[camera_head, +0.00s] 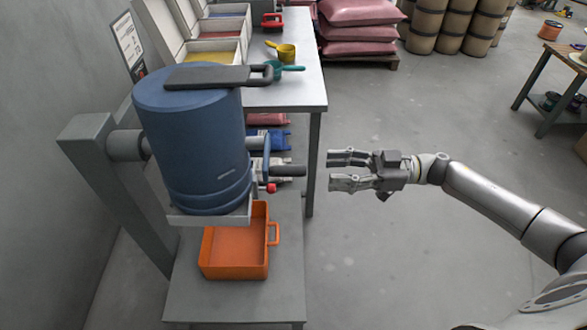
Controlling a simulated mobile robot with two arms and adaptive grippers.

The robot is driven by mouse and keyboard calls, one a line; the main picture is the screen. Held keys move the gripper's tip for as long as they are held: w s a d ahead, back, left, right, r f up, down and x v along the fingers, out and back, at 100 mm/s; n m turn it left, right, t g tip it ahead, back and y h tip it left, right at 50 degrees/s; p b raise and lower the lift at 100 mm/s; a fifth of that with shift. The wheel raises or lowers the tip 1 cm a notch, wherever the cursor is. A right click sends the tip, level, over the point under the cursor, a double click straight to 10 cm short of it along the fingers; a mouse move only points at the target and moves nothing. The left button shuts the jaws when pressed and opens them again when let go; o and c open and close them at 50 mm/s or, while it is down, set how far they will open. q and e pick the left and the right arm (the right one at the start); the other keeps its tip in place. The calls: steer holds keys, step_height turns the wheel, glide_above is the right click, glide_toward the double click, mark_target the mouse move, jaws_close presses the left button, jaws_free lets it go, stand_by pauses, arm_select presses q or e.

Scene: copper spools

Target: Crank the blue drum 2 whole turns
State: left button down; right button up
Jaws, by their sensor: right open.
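The blue drum (203,150) hangs upright on a grey stand (90,150), turned on a side axle. A crank shows at its right side, with a dark handle (288,171) sticking out to the right and a small red knob (271,188) below it. My right gripper (333,171) is open and empty. Its fingers point left toward the crank handle, with a gap between the fingertips and the handle's end. They do not touch the handle. My left gripper is not in view.
An orange bin (238,250) stands under the drum on a grey bench (235,305). A white table (290,88) with open boxes, a yellow scoop (286,52) and a green scoop (275,70) is behind. Pink sacks (355,35) and barrels stand farther back. The floor around my right arm is clear.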

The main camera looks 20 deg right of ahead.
mark_target(304, 167)
steer(key=p+x, duration=0.1)
steer(key=x, duration=0.6)
steer(key=shift+w+a+r+p, duration=0.1)
steer(key=shift+a+r+p, duration=0.05)
steer(key=shift+a+p, duration=0.2)
steer(key=shift+w+a, duration=0.2)
steer(key=shift+a, duration=0.35)
jaws_close()
